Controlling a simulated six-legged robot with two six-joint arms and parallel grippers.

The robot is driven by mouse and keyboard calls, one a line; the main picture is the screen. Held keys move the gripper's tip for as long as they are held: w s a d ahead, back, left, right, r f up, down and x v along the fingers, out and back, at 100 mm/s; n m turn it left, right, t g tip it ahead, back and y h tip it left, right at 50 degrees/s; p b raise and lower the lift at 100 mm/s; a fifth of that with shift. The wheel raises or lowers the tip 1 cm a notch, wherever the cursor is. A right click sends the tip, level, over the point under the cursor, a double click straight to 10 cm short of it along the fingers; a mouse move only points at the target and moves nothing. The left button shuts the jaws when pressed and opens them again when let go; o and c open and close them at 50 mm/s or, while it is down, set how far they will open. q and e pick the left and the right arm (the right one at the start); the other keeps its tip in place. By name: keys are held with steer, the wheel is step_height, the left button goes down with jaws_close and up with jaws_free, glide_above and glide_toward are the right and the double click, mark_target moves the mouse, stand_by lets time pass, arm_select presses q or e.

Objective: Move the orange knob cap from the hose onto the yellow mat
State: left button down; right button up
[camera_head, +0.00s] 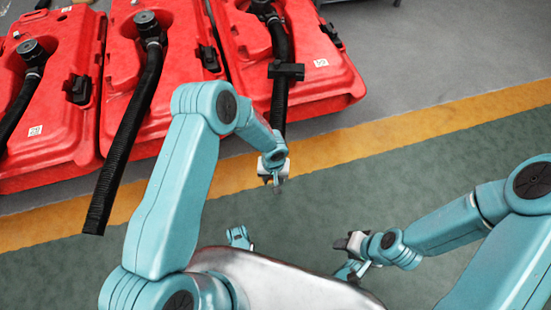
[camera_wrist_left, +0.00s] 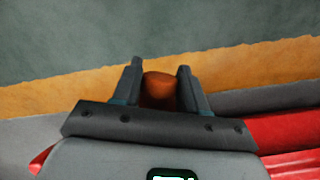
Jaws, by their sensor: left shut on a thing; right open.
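My left gripper (camera_head: 275,182) hangs over the yellow-orange floor band (camera_head: 330,142), past the lower end of the black ribbed hose (camera_head: 279,98) on the right-hand red tank. In the left wrist view its two fingers (camera_wrist_left: 160,85) are shut on the orange knob cap (camera_wrist_left: 158,87), which sits between them. The cap is apart from the hose in that view, and I cannot make it out in the head view. No yellow mat separate from the painted band can be told. My right gripper (camera_head: 345,243) is open and empty over the green floor.
Several red tanks (camera_head: 75,120) with black hoses (camera_head: 130,130) line the upper left. One hose hangs down across the floor band at the left. Grey floor (camera_head: 440,50) is clear at the upper right, and green floor (camera_head: 400,170) is clear in the middle.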

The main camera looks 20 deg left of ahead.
arm_select(q)
steer(key=shift+s+d+f+b, duration=0.1)
steer(key=shift+s+f+b, duration=0.1)
steer(key=shift+s+b, duration=0.35)
steer(key=shift+w, duration=0.1)
steer(key=shift+s+d+r, duration=0.1)
steer(key=shift+s+r, duration=0.35)
steer(key=shift+r, duration=0.4)
steer(key=shift+s+d+r, duration=0.15)
steer(key=shift+s+r, duration=0.35)
steer(key=shift+r, duration=0.4)
steer(key=shift+s+d+r, duration=0.1)
steer(key=shift+s+r, duration=0.35)
steer(key=shift+r, duration=0.4)
